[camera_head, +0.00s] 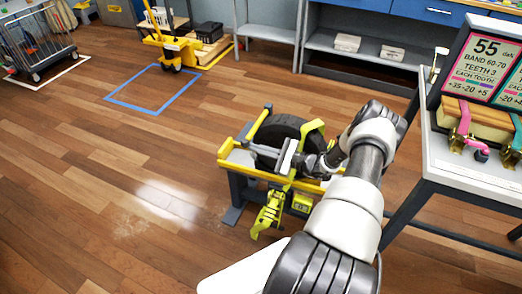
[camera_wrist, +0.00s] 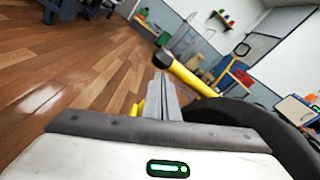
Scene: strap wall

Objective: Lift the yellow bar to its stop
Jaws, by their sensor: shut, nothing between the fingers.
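A yellow bar with a black end (camera_wrist: 198,80) slants across the wrist view, just beyond my fingertips. In the head view a yellow bar (camera_head: 259,122) with a dark tip rises at the left of the black tyre (camera_head: 284,128). I cannot tell for sure that both are the same bar. My gripper (camera_head: 250,148) reaches leftward across the tyre stand. Its grey fingers also show in the wrist view (camera_wrist: 163,88), together and empty. They overlap the bar's black end in the picture, but contact cannot be told. The hand hides part of the tyre.
The tyre lies on a yellow-topped stand (camera_head: 236,160) with a yellow-green ratchet (camera_head: 268,212) hanging at its front. A white table (camera_head: 470,170) with a sign reading 55 stands at right. A yellow pallet truck (camera_head: 172,48) stands far back.

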